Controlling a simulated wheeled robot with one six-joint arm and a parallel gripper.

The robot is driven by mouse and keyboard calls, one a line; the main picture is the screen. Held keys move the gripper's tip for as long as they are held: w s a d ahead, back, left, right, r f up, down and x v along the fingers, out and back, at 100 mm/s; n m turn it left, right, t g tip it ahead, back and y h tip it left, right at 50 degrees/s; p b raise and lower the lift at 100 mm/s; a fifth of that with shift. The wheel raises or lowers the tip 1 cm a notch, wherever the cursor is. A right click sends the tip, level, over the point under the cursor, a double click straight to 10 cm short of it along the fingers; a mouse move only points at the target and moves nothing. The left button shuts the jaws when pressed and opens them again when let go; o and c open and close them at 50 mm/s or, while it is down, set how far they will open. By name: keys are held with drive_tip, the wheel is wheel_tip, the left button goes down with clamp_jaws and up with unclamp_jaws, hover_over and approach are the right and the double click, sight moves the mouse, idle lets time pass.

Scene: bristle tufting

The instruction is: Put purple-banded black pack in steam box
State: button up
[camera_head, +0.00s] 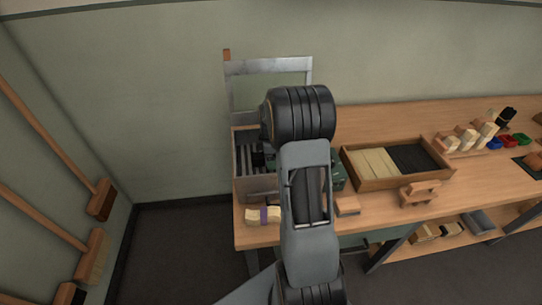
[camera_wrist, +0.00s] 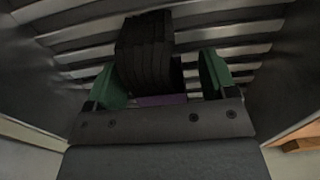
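The purple-banded black pack (camera_wrist: 148,55) is inside the steam box, above its metal slats (camera_wrist: 225,30) in the wrist view. Its purple band (camera_wrist: 158,100) shows close to my gripper's palm. My gripper (camera_wrist: 163,75) has its green fingers on either side of the pack. The left finger is close to or touching it, and a gap shows at the right finger, so the gripper looks open. In the head view the steam box (camera_head: 240,185) stands at the bench's left end. My arm hides much of it, and the fingers are largely hidden there.
A metal frame (camera_head: 268,66) rises behind the box. A purple-banded cream pack (camera_head: 256,216) lies at the bench's front edge. A wooden tray (camera_head: 388,182) with cream and black packs, a wooden block (camera_head: 347,205) and a brush-like wooden piece (camera_head: 420,191) are to the right.

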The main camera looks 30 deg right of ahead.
wheel_tip(320, 180, up, 12)
drive_tip(key=f, duration=0.1)
drive_tip(key=s+a+r+m+t, duration=0.1)
drive_tip(key=s+a+r+m, duration=0.2)
drive_tip(key=a, duration=0.3)
drive_tip(key=s+a+r+m+t, duration=0.1)
drive_tip(key=s+a+r+m, duration=0.1)
drive_tip(key=s+a, duration=0.3)
drive_tip(key=s+a+f+m+t, duration=0.1)
drive_tip(key=s+a+f+m, duration=0.1)
drive_tip(key=s+a+m, duration=0.5)
drive_tip(key=shift+s+a+m+t, duration=0.35)
drive_tip(key=shift+s+a, duration=0.45)
drive_tip(key=shift+s, duration=0.35)
drive_tip(key=shift+r+p, duration=0.15)
drive_tip(key=shift+p, duration=0.15)
drive_tip(key=shift+c, duration=0.2)
